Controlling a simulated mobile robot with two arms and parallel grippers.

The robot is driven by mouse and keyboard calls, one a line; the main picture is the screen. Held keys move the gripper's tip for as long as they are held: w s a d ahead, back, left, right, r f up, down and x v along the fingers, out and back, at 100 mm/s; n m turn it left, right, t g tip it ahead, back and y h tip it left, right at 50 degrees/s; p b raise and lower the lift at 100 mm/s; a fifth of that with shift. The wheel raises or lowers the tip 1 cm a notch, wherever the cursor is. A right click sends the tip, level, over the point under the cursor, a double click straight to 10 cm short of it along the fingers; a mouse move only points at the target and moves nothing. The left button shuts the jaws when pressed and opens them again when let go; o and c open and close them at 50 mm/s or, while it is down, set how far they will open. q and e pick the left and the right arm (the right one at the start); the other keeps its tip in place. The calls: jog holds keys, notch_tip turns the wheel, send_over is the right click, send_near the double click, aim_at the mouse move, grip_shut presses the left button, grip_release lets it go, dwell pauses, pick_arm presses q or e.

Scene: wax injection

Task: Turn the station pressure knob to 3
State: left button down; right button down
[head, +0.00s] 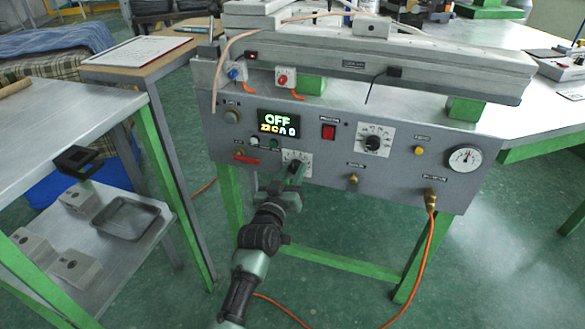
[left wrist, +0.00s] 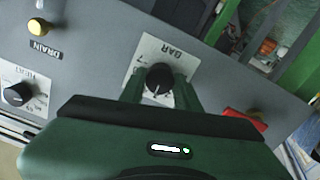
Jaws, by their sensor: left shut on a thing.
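The pressure knob (left wrist: 159,79) is black with a light pointer mark. It sits on a white dial plate (left wrist: 147,53) marked BAR in the left wrist view. In the head view the white dial plate (head: 303,157) shows at the lower middle of the grey panel, and my gripper covers much of it. My left gripper (head: 287,177) is at the panel with its green fingers on either side of the knob, shut on it. The fingers also show in the left wrist view (left wrist: 160,90). The pointer's exact reading is too small to tell. My right gripper is not in view.
An orange hose (head: 427,245) hangs at the right. A shelf with a tray (head: 125,218) stands left.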

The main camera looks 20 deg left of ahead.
pick_arm(q)
jog(key=shift+n+p, duration=0.3)
jog(key=shift+n, duration=0.2)
jog(key=shift+f+n, duration=0.1)
jog(key=shift+n, duration=0.4)
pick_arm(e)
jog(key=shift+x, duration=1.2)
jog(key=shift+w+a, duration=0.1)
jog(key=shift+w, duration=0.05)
pick_arm(q)
jog(key=c, duration=1)
grip_release()
jog(key=shift+s+p, duration=0.15)
jog(key=shift+p, duration=0.15)
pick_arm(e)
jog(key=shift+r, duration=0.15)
pick_arm(q)
jog(key=shift+s, duration=0.35)
jog(key=s+p, duration=0.1)
jog(key=s, duration=0.6)
jog(key=shift+p, duration=0.3)
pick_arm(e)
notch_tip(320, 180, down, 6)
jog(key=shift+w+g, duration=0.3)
